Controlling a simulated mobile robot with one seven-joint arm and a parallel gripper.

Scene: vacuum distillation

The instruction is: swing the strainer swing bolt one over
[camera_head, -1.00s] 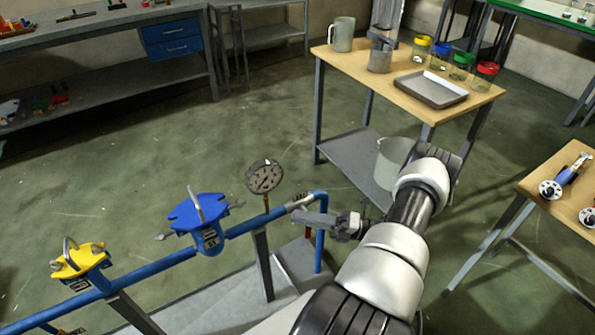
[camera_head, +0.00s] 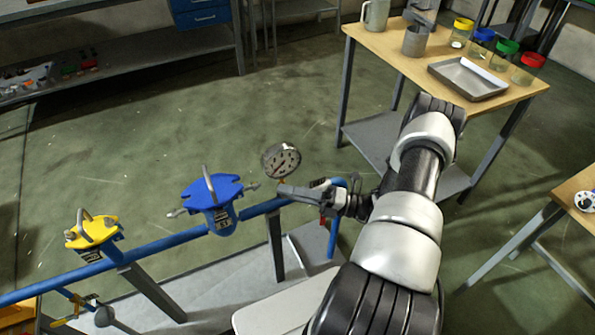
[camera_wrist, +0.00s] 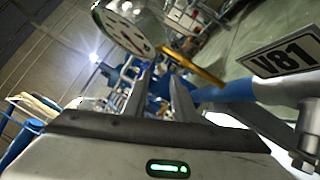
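The blue strainer (camera_head: 212,195) sits on the blue pipe (camera_head: 165,243) in the head view, with a blue lid and a raised grey handle. One swing bolt (camera_head: 253,186) sticks out at its right side and another (camera_head: 177,213) at its left. Which one is bolt one I cannot tell. My gripper (camera_head: 285,191) is right of the strainer, near the pipe and just below the gauge, apart from both bolts. In the wrist view my gripper (camera_wrist: 161,90) shows two fingers spread with nothing clearly between them.
A round pressure gauge (camera_head: 281,160) stands on the pipe between strainer and gripper; it looms close in the wrist view (camera_wrist: 125,27). A yellow-topped fitting (camera_head: 93,232) is farther left. A wooden table (camera_head: 395,60) stands behind.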

